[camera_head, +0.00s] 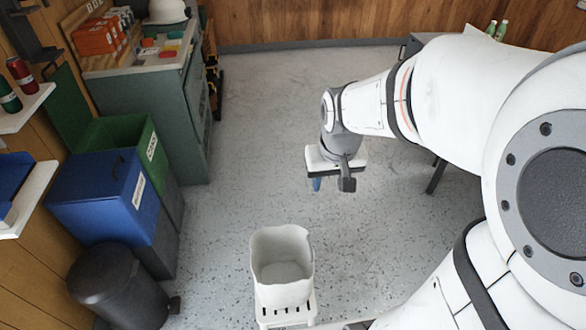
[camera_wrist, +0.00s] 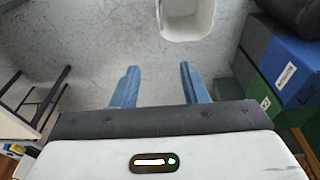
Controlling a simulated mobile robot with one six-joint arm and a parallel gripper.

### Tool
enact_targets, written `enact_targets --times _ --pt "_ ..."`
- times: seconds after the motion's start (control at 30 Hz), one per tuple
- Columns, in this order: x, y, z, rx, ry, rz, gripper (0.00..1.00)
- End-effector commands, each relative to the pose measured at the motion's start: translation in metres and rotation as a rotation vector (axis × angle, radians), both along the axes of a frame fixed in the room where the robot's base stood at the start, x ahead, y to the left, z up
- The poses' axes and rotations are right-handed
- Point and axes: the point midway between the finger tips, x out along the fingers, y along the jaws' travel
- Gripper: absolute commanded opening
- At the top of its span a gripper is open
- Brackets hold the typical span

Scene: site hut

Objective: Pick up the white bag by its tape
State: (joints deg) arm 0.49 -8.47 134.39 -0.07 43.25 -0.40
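The white bag (camera_head: 283,252) stands open-topped on a low white slatted stand (camera_head: 287,313) at the lower middle of the head view. Its rim is wavy and its inside looks empty. In the wrist view, part of the white bag (camera_wrist: 186,22) shows at the top edge, beyond the fingertips. I cannot make out a tape on it in either view. My gripper (camera_wrist: 158,67) has two blue fingers spread apart with only floor between them. In the head view, my gripper (camera_head: 317,184) hangs above the floor, behind and right of the bag, apart from it.
A blue bin (camera_head: 100,190), a green bin (camera_head: 150,145) and a black pedal bin (camera_head: 118,287) stand left of the bag. A grey-green cabinet (camera_head: 150,112) is behind them. The floor (camera_head: 265,120) around the bag and toward the back wall is clear.

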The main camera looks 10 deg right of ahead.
Motion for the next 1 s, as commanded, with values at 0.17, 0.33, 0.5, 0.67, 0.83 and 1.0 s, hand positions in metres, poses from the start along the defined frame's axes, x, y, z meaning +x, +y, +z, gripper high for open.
enact_targets --times 0.17,0.33,0.5,0.67,0.83,1.0 --pt "0.049 0.000 -0.110 0.001 0.069 0.000 0.40" --pt "0.085 0.000 -0.207 0.002 0.125 -0.001 0.40" --pt "0.106 0.000 -0.287 0.002 0.166 -0.002 0.40" --pt "0.114 0.001 -0.327 0.003 0.185 -0.002 0.40" --pt "0.116 0.001 -0.339 0.003 0.189 -0.002 0.40" --pt "0.116 0.001 -0.350 0.003 0.189 -0.002 0.40"
